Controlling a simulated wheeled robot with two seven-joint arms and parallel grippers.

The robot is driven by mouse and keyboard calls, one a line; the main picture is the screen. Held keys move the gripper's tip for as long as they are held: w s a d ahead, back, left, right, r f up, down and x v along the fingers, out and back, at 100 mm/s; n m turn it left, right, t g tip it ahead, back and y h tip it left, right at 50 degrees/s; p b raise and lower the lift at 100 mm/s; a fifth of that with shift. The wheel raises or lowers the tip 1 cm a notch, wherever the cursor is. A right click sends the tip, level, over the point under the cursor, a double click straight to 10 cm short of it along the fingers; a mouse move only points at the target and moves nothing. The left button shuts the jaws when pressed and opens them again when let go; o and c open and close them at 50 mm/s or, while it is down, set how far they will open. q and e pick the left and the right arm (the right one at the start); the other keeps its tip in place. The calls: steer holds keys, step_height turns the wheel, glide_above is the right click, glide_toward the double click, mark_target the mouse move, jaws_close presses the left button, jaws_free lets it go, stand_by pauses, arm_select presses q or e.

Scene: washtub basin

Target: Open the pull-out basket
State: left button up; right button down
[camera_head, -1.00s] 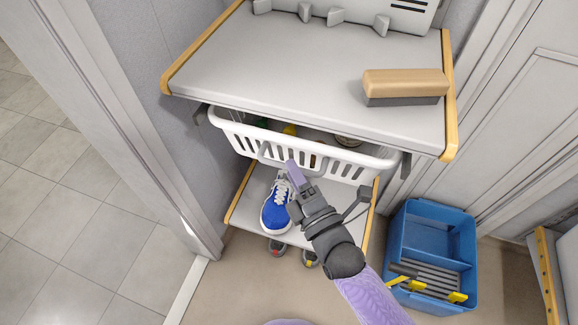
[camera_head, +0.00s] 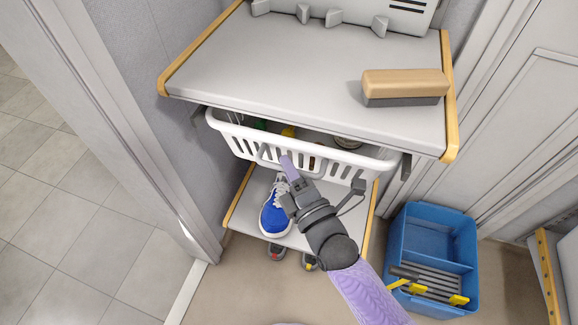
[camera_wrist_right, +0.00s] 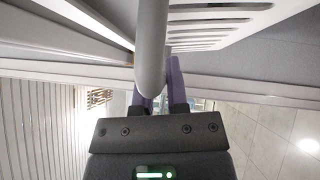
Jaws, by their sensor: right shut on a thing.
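The white slatted pull-out basket (camera_head: 320,162) hangs under the grey shelf top in the head view. Its front rim shows just in front of the shelf edge, with a narrow gap into it. A grey bar handle (camera_head: 263,153) is on its front; in the right wrist view the bar (camera_wrist_right: 151,55) runs down between the purple fingers. My right gripper (camera_head: 287,163) is shut on this handle, left of the middle of the basket front. The fingertips are partly hidden behind the bar in the wrist view. My left gripper is not in view.
A brush (camera_head: 405,84) lies on the shelf top (camera_head: 290,60). A blue sneaker (camera_head: 274,212) stands on the lower shelf (camera_head: 240,215) under the basket. A blue crate (camera_head: 425,225) with tools stands on the floor at right. Floor in front is mostly clear.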

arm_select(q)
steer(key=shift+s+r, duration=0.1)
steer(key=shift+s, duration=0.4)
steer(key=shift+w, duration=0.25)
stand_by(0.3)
